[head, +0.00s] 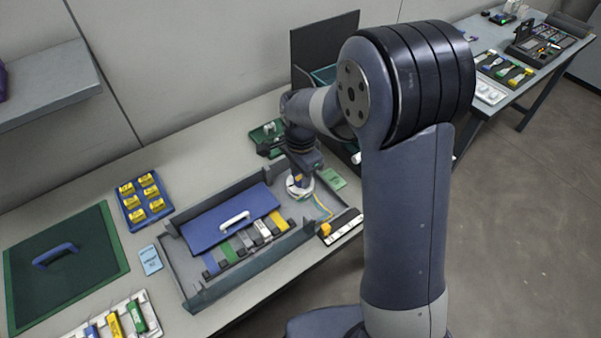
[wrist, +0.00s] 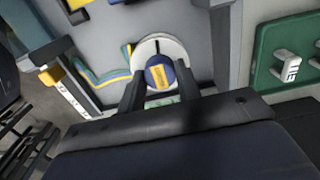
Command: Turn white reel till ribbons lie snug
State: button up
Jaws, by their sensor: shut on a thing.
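The white reel (head: 300,189) sits on the floor of the grey tray at its right end, below my arm. In the wrist view the white reel (wrist: 147,52) shows as a pale disc with a dark blue hub carrying a yellow mark. My gripper (wrist: 161,82) is shut on this hub, with one dark finger on each side. Blue and yellow ribbons (wrist: 100,82) run out from the reel toward a white strip; they curve in a bend beside the reel. They also show in the head view (head: 321,206). The reel's near edge is hidden by my gripper.
The grey tray (head: 190,291) has raised walls around the reel. A blue lid with a white handle (head: 235,220) covers part of it, beside several coloured blocks. A white strip (head: 343,228) stands at the tray's right corner. A green plate (wrist: 286,62) lies outside the wall.

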aim_at(300, 177)
jog(key=shift+m, duration=0.8)
jog(key=o, duration=1)
notch_tip(300, 177, up, 11)
jog(key=shift+f, duration=0.1)
